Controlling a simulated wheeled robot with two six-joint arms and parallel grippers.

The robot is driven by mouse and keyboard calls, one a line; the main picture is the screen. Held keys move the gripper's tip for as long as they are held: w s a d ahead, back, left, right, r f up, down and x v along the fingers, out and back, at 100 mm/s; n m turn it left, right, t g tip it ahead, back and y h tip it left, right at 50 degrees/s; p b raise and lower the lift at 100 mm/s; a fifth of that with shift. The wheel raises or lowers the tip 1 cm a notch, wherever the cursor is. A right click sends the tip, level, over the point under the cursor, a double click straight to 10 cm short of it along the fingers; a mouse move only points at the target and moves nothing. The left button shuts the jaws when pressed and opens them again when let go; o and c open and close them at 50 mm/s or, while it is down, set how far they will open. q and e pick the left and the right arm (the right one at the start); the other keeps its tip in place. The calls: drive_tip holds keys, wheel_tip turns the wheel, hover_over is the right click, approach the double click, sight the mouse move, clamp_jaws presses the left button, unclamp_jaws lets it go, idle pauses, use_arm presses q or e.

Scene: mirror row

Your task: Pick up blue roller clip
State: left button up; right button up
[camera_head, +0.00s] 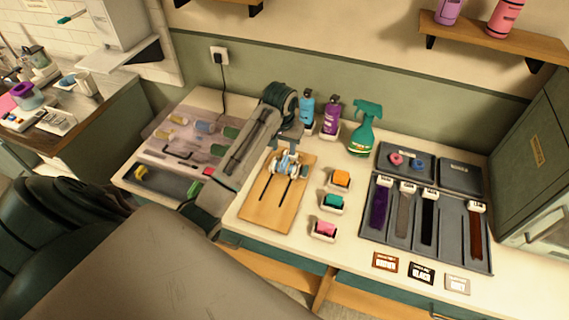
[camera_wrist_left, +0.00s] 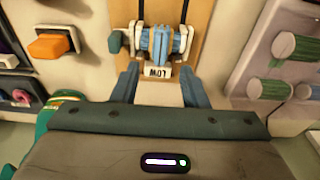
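A blue roller (camera_head: 203,127) lies among other rollers in the tray at the left of the counter in the head view. I cannot tell if it is the clip named in the task. My left gripper (camera_head: 290,134) is over the far end of a wooden board (camera_head: 262,214), apart from that roller. In the left wrist view its two fingers (camera_wrist_left: 160,86) are spread, with nothing between them. Beyond the fingertips is a blue-and-white lever piece (camera_wrist_left: 160,42) with a LOW label, also on the board in the head view (camera_head: 289,165). My right gripper does not show.
Green rollers (camera_wrist_left: 297,46) lie beside the board. Orange (camera_head: 341,178), green and pink blocks sit in small dishes. A green spray bottle (camera_head: 364,130), blue bottle (camera_head: 306,108) and purple bottle (camera_head: 331,116) stand at the back. A dark swatch tray (camera_head: 452,234) is on the right.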

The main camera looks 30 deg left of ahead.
sight(285, 160)
use_arm(q)
drive_tip(key=shift+w+f, duration=0.1)
drive_tip(key=shift+f, duration=0.25)
wheel_tip(285, 160, down, 5)
drive_tip(key=p, duration=0.3)
drive_tip(key=shift+r, duration=0.2)
drive_tip(key=shift+w+a+f, duration=0.1)
drive_tip(key=shift+w+f, duration=0.05)
drive_tip(key=shift+f, duration=0.3)
clamp_jaws()
